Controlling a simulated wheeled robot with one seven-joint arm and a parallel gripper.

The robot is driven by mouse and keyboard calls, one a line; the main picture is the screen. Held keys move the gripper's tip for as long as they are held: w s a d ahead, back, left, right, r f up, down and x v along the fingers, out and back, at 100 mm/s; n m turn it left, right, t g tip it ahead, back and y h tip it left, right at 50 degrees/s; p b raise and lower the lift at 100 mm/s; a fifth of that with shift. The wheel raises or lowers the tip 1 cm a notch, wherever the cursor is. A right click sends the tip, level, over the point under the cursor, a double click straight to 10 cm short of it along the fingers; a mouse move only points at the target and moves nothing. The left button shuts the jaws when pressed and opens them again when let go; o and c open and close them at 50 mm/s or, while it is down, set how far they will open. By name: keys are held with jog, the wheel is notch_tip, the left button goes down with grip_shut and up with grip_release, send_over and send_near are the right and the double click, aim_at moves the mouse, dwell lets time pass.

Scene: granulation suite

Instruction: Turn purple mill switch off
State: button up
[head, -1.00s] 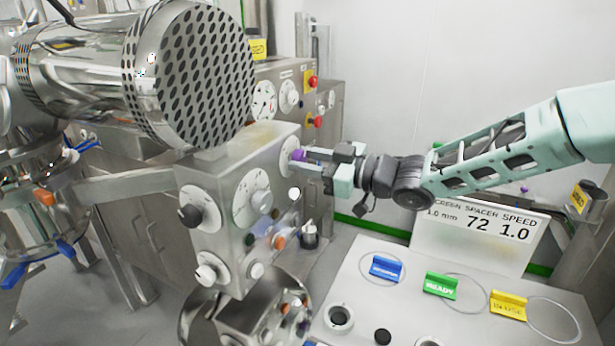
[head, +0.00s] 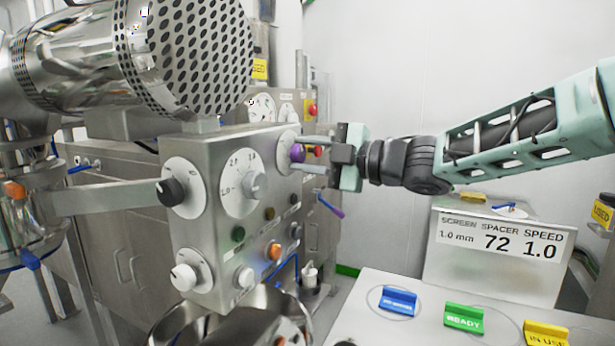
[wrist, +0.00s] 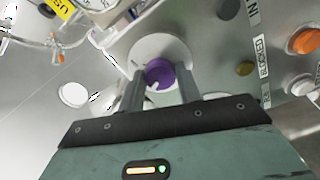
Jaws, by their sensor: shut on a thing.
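The purple mill switch (head: 298,152) is a round knob on a white dial (head: 287,141) at the upper right of the steel control box. My gripper (head: 308,155) reaches it from the right, with one finger above and one below the knob. In the wrist view the purple knob (wrist: 160,73) sits between the two fingers (wrist: 160,88), which are closed on it. A small white mark shows on the knob's lower left. The labels on the dial around it cannot be read.
The steel control box (head: 205,150) also carries a black knob (head: 171,191), a grey knob (head: 255,185), a white knob (head: 184,277) and an orange button (head: 274,251). A perforated cylinder (head: 200,50) hangs above it. A white table (head: 400,330) with coloured signs stands at lower right.

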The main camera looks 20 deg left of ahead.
jog(key=shift+f+n+b, duration=0.1)
jog(key=shift+n+b, duration=1.9)
jog(key=shift+n, duration=0.1)
jog(key=o, duration=1)
jog(key=shift+d, duration=0.1)
jog(key=s+d+b, duration=0.1)
jog(key=d+b, duration=0.2)
jog(key=d, duration=1.4)
jog(key=shift+s, duration=0.15)
jog(key=shift+d, duration=0.1)
